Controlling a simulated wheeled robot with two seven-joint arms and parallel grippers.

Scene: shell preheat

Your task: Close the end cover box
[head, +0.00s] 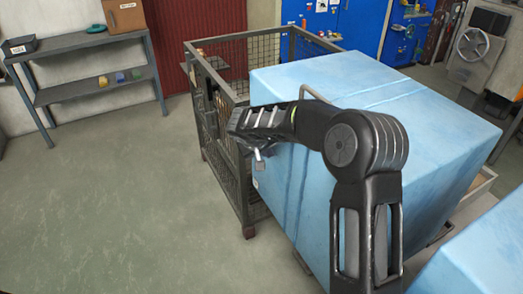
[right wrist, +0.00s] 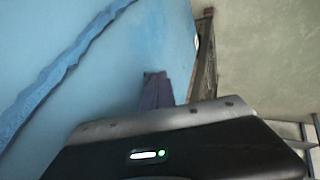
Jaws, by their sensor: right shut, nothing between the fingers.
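A large light-blue box (head: 300,75), which I take for the end cover box, fills the middle and right of the head view. A seam runs over its top and down its left face, and a bent metal handle stands out near its left top edge. My right gripper (head: 259,163) is shut and empty beside the left face of the box, with my arm across its front. In the right wrist view the blue surface (right wrist: 110,75) fills the left side, close to the gripper tip (right wrist: 155,88). I cannot tell whether they touch. My left gripper is out of view.
A wire-mesh cage (head: 228,165) stands just left of and behind the blue box. A grey shelf (head: 95,90) with small items is at the back left. Another blue block (head: 490,260) is at the lower right. The floor at left is clear.

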